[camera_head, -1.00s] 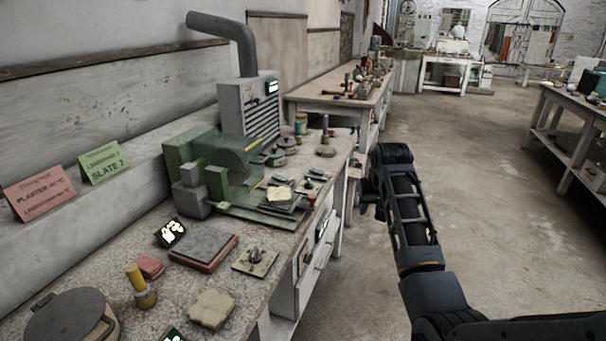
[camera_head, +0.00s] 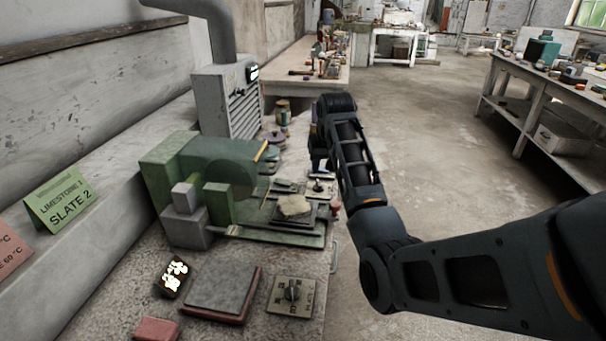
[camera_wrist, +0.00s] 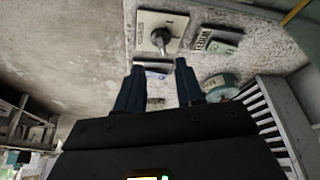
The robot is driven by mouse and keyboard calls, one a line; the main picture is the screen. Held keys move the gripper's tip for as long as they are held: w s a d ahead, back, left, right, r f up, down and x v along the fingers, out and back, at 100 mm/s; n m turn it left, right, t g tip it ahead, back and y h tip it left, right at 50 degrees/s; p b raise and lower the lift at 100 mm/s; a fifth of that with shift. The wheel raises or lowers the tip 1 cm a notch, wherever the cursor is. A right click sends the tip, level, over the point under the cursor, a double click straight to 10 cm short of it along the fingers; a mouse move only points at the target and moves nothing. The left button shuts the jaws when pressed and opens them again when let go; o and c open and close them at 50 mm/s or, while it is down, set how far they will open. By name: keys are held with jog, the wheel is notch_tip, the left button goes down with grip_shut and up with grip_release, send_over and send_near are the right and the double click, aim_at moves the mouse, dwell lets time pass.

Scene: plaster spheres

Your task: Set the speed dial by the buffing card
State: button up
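A square plate with a dark pointer knob (camera_head: 292,294) lies on the bench front; its markings are too small to read. A second small plate with an upright knob (camera_head: 319,187) lies near my gripper, and a plate with a knob shows ahead of the fingers in the wrist view (camera_wrist: 161,38). I cannot tell for certain which is the speed dial. A green card (camera_head: 64,200) reads "LIMESTONE 3" and "SLATE 2"; its heading is unreadable.
A green machine with a wheel (camera_head: 195,165) stands behind the dials. A grey vented cabinet (camera_head: 225,100) is beyond it. A red-edged slab (camera_head: 222,290), a dark display (camera_head: 172,277) and a pink card (camera_head: 10,250) are nearby. The floor on the right (camera_head: 420,120) is clear.

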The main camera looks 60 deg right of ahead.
aim_at(319, 182)
jog(key=x, duration=0.8)
jog(key=shift+w+r, duration=0.1)
jog(key=shift+w, duration=0.05)
grip_shut()
dwell(0.3)
